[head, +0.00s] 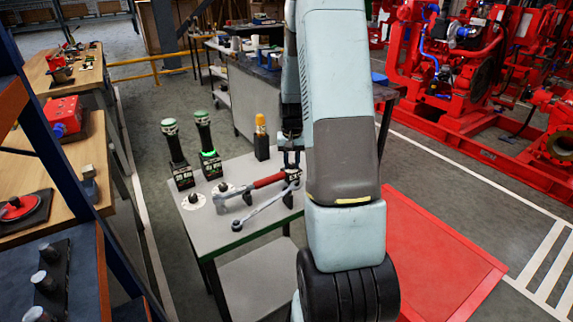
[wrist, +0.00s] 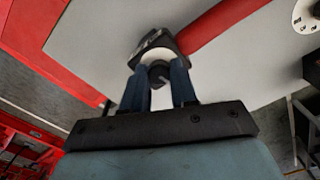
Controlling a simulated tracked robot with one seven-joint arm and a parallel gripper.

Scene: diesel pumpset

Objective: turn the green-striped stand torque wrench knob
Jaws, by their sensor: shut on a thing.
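The torque wrench (head: 268,181) with a red handle lies on the grey table; its silver head points left. In the wrist view the red handle (wrist: 212,28) ends in a dark cap, with a light ring and a small dark knob (wrist: 158,74) at its end. My gripper (head: 291,158) reaches down at the handle's right end. In the wrist view its two blue-grey fingers (wrist: 159,82) are shut around the knob, one on each side. Two dark stands with green tops stand behind the wrench; the right one (head: 208,150) shows a green stripe, the left one (head: 177,155) stands beside it.
A silver spanner (head: 262,207) lies in front of the torque wrench on the grey table (head: 205,235). A dark bottle with an orange top (head: 261,140) stands behind. Round white discs lie at left. Wooden benches stand left, red machinery (head: 460,60) right.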

